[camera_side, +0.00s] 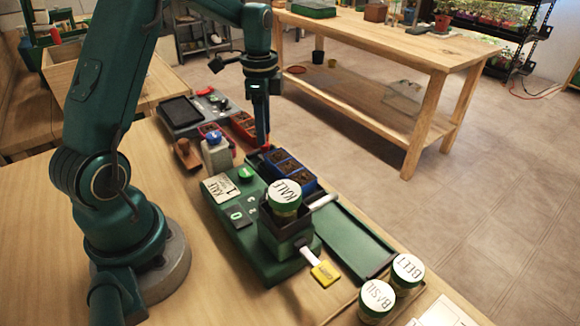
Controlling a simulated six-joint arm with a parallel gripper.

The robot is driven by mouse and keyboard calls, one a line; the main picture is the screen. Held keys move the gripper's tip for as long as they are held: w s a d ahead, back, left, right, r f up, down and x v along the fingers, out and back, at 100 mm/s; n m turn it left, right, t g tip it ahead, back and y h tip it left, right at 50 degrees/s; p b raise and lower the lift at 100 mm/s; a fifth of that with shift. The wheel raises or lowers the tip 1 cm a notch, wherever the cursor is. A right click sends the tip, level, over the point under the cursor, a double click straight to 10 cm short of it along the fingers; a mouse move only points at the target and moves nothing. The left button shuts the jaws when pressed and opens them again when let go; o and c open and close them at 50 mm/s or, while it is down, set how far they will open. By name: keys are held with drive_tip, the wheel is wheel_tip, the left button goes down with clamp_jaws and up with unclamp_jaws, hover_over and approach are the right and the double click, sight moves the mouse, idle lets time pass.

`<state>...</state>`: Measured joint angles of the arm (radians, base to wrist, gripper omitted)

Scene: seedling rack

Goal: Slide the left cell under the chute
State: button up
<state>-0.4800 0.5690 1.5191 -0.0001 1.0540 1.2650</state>
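The chute (283,235) is a dark green box on a green base (262,262), with a jar labelled KALE (284,198) upright in its top. A blue cell tray (308,183) with dark soil in its compartments sits in the track just behind and left of the chute. The near part of the tray is partly hidden by the jar and chute. My gripper (264,143) points down at the left end of the tray, beside a small red part. I cannot tell whether it touches the tray or whether its fingers are open.
The green track (352,246) is empty right of the chute. A white lever and a yellow tag (325,273) stick out from the chute. Jars labelled BASIL (376,300) and BELT (406,270) stand at the front right.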

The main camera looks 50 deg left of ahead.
drive_tip(key=shift+f, duration=1.4)
clamp_jaws()
drive_tip(key=shift+r, duration=0.1)
